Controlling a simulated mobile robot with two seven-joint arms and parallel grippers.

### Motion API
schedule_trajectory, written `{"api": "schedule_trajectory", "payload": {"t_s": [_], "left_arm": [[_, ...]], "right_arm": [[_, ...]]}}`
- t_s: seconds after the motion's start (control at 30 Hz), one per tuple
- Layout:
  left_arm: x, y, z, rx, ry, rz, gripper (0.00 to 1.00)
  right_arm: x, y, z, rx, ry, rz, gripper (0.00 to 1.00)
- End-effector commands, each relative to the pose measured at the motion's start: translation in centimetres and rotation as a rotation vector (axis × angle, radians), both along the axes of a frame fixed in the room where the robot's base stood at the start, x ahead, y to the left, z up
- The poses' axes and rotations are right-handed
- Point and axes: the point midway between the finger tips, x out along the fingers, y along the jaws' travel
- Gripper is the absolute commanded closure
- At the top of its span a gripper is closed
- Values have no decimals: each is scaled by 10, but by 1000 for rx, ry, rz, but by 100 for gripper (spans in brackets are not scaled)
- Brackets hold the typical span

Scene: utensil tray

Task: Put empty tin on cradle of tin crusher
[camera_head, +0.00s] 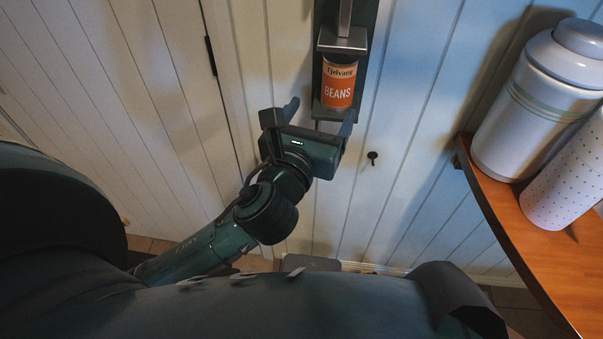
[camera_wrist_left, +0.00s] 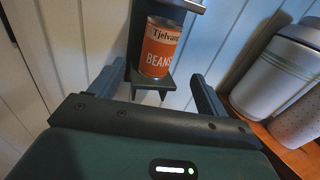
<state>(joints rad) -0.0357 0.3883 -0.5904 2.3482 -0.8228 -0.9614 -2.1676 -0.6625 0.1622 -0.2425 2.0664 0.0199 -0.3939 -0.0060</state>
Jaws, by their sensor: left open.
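The tin (camera_head: 338,84), with an orange and white label reading "Tjelvang BEANS", stands upright on the cradle of the wall-mounted tin crusher (camera_head: 342,40), below its press plate. The tin also shows in the left wrist view (camera_wrist_left: 160,48), on the cradle shelf (camera_wrist_left: 150,82). My left gripper (camera_head: 320,108) is open and empty, in front of and slightly below the tin. In the left wrist view its fingers (camera_wrist_left: 155,85) are spread wide, with the tin beyond and between them, apart from both. My right gripper is not in view.
A wooden shelf (camera_head: 560,262) at the right holds a white canister with a green band (camera_head: 535,105) and a dotted white container (camera_head: 565,185). A small black hook (camera_head: 372,156) is on the white plank wall, right of my left gripper.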

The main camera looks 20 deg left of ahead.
Motion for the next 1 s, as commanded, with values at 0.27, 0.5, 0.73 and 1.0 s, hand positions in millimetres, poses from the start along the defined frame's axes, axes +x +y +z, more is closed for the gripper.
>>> {"api": "schedule_trajectory", "payload": {"t_s": [0.27, 0.5, 0.73, 1.0], "left_arm": [[-14, -13, -87, -698, 223, -16, 24], [-54, -22, -176, -1607, 442, 192, 24], [-104, -20, -239, -2415, 484, 581, 24], [-135, -13, -268, -2865, 389, 871, 24]], "right_arm": [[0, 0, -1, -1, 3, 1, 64], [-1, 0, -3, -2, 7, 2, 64], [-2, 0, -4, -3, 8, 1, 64], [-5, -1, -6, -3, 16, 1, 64]]}}
